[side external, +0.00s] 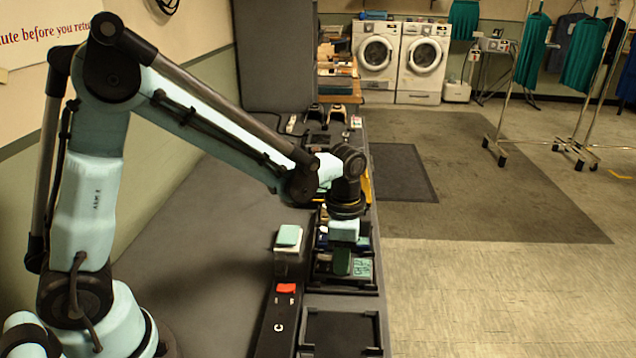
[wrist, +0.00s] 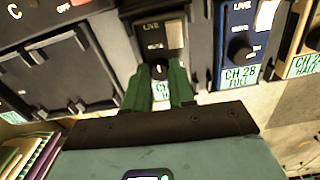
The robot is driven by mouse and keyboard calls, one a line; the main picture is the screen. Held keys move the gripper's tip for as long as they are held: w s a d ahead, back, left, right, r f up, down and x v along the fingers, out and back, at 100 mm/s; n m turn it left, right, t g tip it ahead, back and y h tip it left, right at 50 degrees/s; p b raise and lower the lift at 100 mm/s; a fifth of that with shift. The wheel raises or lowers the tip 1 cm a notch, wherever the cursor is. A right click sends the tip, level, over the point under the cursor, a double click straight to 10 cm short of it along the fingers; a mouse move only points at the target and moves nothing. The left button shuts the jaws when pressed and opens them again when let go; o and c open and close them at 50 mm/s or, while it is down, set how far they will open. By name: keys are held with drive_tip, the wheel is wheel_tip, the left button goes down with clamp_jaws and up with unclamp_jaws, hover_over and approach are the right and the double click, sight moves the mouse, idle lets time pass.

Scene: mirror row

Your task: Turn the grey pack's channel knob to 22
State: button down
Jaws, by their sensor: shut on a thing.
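The grey pack (wrist: 165,20) stands in a dark bay in the wrist view, with "LIVE" printed near its top and a light switch plate on its right. Its dark round channel knob (wrist: 159,71) sits between the two green fingers of my gripper (wrist: 163,80). The fingers are shut on the knob. A teal label (wrist: 161,92) shows in part between the fingers, and its number cannot be read. In the side external view my gripper (side external: 342,262) points down at the pack, beside a green display label (side external: 362,268). The knob is hidden there.
A blue pack (wrist: 237,50) labelled "CH 28 FULL" stands close on the right, with a tan pack (wrist: 305,45) past it. An empty bay (wrist: 55,75) lies on the left. A red switch (side external: 287,288) and a teal-topped block (side external: 288,238) are beside the row.

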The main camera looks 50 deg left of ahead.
drive_tip(key=c, duration=0.9)
unclamp_jaws()
wheel_tip(320, 180, up, 12)
drive_tip(key=shift+r, duration=0.1)
drive_tip(key=s+a+n+t, duration=0.2)
drive_tip(key=s+n, duration=0.1)
drive_tip(key=s+a+f+n+t, duration=0.1)
drive_tip(key=s+n+t, duration=0.1)
drive_tip(key=s+n, duration=0.1)
drive_tip(key=s+a+f+n+t, duration=0.1)
drive_tip(key=s+a+n+t, duration=0.1)
drive_tip(key=s+n+t, duration=0.1)
drive_tip(key=shift+s+a+f+n, duration=0.1)
drive_tip(key=shift+s+a+n, duration=0.2)
drive_tip(key=shift+a, duration=0.05)
